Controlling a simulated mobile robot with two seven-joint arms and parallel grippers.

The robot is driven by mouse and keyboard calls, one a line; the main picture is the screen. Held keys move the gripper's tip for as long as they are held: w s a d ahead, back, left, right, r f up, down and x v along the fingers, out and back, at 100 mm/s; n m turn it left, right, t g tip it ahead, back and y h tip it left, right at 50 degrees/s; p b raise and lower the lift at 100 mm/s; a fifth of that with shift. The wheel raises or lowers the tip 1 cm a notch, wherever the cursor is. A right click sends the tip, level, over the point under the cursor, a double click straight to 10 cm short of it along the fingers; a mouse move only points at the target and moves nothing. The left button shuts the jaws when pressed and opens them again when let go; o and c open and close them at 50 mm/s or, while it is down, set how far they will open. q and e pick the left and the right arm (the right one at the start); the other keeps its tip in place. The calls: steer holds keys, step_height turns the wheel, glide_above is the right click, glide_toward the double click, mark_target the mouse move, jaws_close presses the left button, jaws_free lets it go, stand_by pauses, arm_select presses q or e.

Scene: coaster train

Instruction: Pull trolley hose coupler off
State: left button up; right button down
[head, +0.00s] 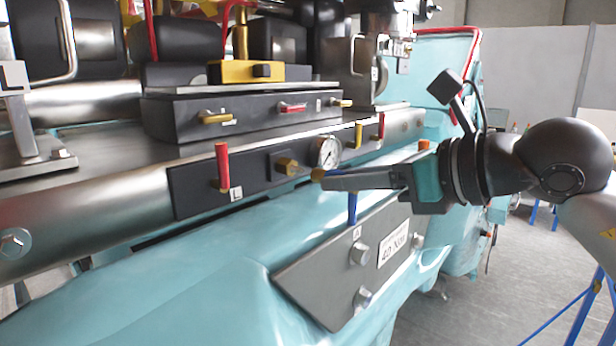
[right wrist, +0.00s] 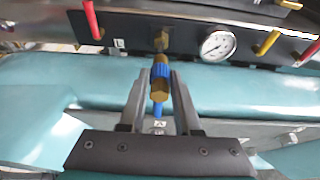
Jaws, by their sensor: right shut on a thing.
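My right gripper (head: 326,180) reaches in from the right and is shut on the hose coupler (right wrist: 159,92), a brass piece with a blue ring. In the right wrist view, both fingers flank the coupler. In the head view, its brass end (head: 317,174) shows at the fingertips. A blue hose (head: 352,207) hangs below the fingers. The brass fitting (head: 287,166) on the dark panel (head: 196,183) lies directly in front of the coupler. They are in line and close; I cannot tell whether they still touch. My left gripper is not in view.
A round pressure gauge (head: 327,151) sits just right of the fitting, and a red lever (head: 222,166) stands left of it. Yellow (head: 358,135) and red (head: 381,125) levers are farther right. The teal body (head: 200,270) bulges below the panel. Open floor lies at right.

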steer(key=shift+s+d+b, duration=0.45)
steer(key=shift+s+d, duration=0.2)
steer(key=shift+d, duration=0.25)
